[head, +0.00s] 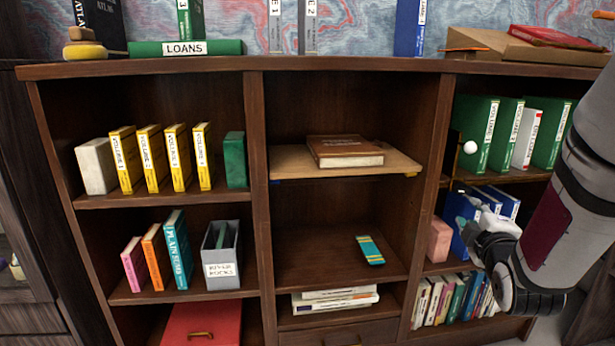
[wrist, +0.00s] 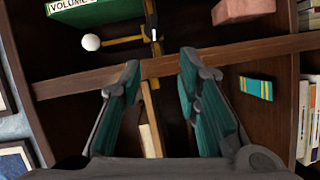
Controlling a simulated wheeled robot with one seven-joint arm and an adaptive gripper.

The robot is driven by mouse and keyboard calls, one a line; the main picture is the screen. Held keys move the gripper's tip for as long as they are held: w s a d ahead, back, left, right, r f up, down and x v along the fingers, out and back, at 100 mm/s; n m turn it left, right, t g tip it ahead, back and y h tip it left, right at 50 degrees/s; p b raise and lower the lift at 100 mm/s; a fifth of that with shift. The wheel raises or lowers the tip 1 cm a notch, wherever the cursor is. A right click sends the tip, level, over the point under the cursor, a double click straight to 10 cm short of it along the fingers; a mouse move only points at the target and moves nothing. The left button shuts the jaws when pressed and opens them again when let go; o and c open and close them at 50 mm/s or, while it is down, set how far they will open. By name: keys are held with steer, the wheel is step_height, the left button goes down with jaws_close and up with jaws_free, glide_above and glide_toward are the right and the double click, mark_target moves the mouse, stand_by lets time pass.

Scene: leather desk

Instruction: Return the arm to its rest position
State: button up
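My gripper (head: 478,226) is in front of the right column of the bookcase, at the height of its middle shelf. My grey arm reaches in from the right edge and hides part of that column. In the wrist view, the two teal-padded fingers of my gripper (wrist: 159,68) stand apart with nothing held between them. The gripper is open and empty. A wooden divider edge of the bookcase (wrist: 235,55) lies beyond the fingertips.
A white ball (head: 470,147) sits beside green volumes (head: 478,132). A pink block (head: 439,240) and blue books (head: 458,215) are near my gripper. A teal striped book (head: 370,250) lies on the middle column's shelf. A brown book (head: 345,150) rests on a light board (head: 290,162).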

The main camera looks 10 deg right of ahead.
steer(key=s+a+f+m+g+y+p, duration=0.1)
steer(key=s+a+m+g+y, duration=0.35)
steer(key=s+a, duration=0.6)
steer(key=s+a+f+m+g+y, duration=0.1)
steer(key=s+a+m+g, duration=0.5)
steer(key=s, duration=0.7)
steer(key=s+a+r+m+g, duration=0.1)
steer(key=s+a+g, duration=0.15)
steer(key=s, duration=0.35)
steer(key=s+a+r+m+g, duration=0.1)
steer(key=s+a+g, duration=0.15)
steer(key=s, duration=0.45)
step_height(320, 180, up, 40)
steer(key=t+p, duration=0.3)
steer(key=p, duration=3.5)
steer(key=shift+s+d+f+t, duration=0.15)
steer(key=shift+d+f+t, duration=0.1)
steer(key=shift+d+t, duration=0.15)
